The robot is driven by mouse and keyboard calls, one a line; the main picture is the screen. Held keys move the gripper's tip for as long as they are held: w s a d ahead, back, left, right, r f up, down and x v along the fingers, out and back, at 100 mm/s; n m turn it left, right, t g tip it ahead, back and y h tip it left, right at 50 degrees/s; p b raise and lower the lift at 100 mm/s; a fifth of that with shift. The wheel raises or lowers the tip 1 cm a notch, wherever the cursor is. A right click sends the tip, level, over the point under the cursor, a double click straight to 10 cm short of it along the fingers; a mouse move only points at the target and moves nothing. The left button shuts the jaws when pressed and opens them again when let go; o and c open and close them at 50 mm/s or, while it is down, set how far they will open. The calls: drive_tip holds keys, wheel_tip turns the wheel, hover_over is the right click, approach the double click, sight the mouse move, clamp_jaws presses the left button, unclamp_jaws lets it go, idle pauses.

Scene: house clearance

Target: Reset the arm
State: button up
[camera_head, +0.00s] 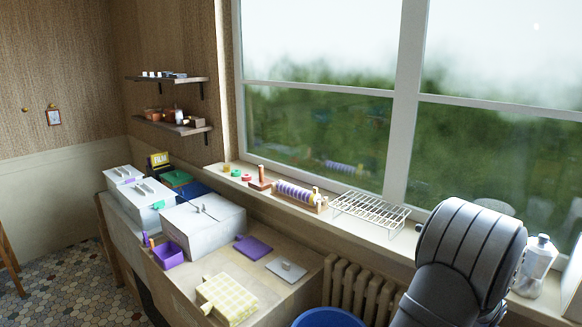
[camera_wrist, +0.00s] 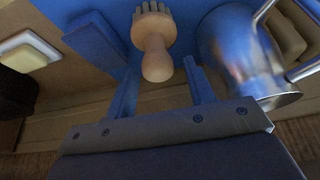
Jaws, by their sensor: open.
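A pale wooden tool (camera_wrist: 155,55) with a round handle and a toothed head lies just beyond the fingers. Whether it touches them I cannot tell. In the head view my arm's dark grey, ribbed link rises at the lower right, in front of the window sill. My gripper is out of sight in that view.
A shiny metal vessel (camera_wrist: 235,50) is close right of the fingers, a blue block (camera_wrist: 92,40) left.

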drive_tip(key=shift+s+f, duration=0.1)
drive_tip(key=shift+f, duration=0.7)
drive_tip(key=v, duration=1.1)
drive_tip(key=x, duration=1.2)
drive_tip(key=shift+a, duration=0.15)
drive_tip(key=r, duration=0.4)
drive_tip(key=shift+s+r, duration=0.25)
drive_tip(key=shift+r, duration=0.1)
drive_tip(key=s+d+r, duration=0.2)
drive_tip(key=s+r, duration=0.5)
drive_tip(key=s, duration=0.4)
drive_tip(key=w+a+f+m+g+h, duration=0.1)
drive_tip(key=w+a+m+g, duration=0.2)
drive_tip(key=a+m, duration=0.5)
drive_tip(key=shift+w+a+m, duration=0.4)
drive_tip(key=shift+w+a, duration=0.35)
drive_tip(key=shift+a, duration=2.3)
drive_tip(key=shift+f, duration=0.1)
